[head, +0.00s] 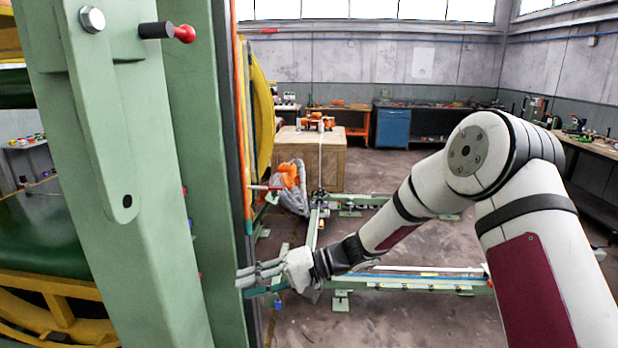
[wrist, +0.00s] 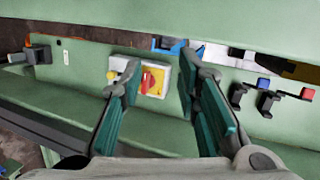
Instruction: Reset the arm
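My gripper (head: 262,275) is at the end of my outstretched arm in the head view, close to the right edge of the green machine frame (head: 160,200). In the wrist view my gripper (wrist: 165,110) is open, with its two teal-padded fingers apart and nothing between them. Beyond the fingertips is a green panel (wrist: 75,68) with a red and yellow rotary switch (wrist: 152,80), seen in the gap near the left finger. The gripper seems apart from the switch, but the exact distance is hard to tell.
Black levers with blue (wrist: 263,84) and red (wrist: 307,93) ends stick out at the panel's right. A black knob (wrist: 38,55) is at its left. Low green rails (head: 420,280) lie on the floor behind my arm. A wooden crate (head: 330,165) stands farther back.

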